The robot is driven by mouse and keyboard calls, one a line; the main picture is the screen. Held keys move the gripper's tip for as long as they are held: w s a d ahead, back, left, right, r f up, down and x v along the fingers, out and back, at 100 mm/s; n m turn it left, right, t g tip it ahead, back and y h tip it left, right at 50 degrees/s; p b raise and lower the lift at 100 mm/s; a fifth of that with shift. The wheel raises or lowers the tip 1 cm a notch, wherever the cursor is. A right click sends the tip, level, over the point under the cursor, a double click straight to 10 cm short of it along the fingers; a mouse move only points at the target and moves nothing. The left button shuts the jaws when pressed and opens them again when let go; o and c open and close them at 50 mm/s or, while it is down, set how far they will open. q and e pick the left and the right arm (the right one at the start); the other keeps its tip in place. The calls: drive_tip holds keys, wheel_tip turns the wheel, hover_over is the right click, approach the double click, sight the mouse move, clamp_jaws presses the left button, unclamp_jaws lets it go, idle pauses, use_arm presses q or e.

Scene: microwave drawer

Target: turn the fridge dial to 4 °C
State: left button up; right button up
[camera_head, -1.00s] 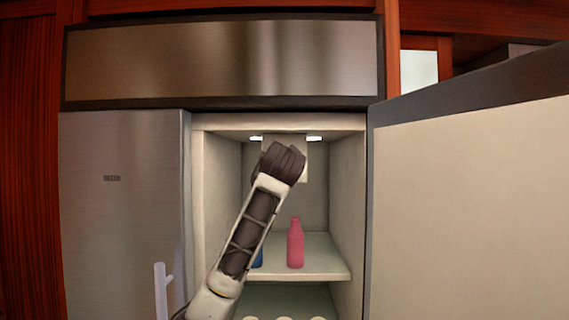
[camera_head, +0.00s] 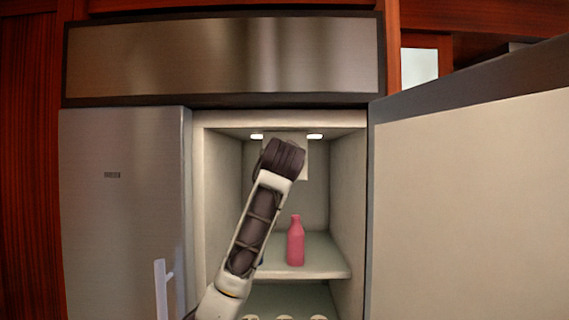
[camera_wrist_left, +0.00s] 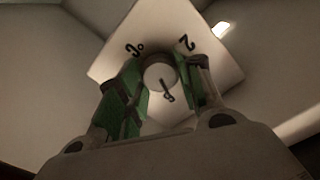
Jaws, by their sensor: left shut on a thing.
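The fridge dial (camera_wrist_left: 158,75) is a round pale knob on a pale square panel (camera_wrist_left: 122,22) in the left wrist view. A dark line on its face points down and slightly right. A mark like a 2 is at its upper right, one like an 8 below it; the upper-left mark is hard to read. My left gripper (camera_wrist_left: 160,86) is shut on the dial, its green-padded fingers on either side. In the head view my left arm reaches into the open fridge to the panel (camera_head: 301,160), hiding fingers and dial. My right gripper is not in view.
A pink bottle (camera_head: 295,243) stands on the fridge shelf (camera_head: 315,264) below my arm. The open door (camera_head: 470,200) bounds the right side, and a closed steel door (camera_head: 120,220) with a white handle (camera_head: 161,290) the left.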

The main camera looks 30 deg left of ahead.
use_arm(q)
drive_tip(key=n+b, duration=0.3)
drive_tip(key=n, duration=0.7)
idle(0.4)
drive_tip(key=shift+r, duration=0.1)
drive_tip(key=o, duration=0.9)
drive_tip(key=shift+o, duration=0.7)
drive_tip(key=shift+s+d, duration=0.1)
drive_tip(key=shift+s, duration=0.05)
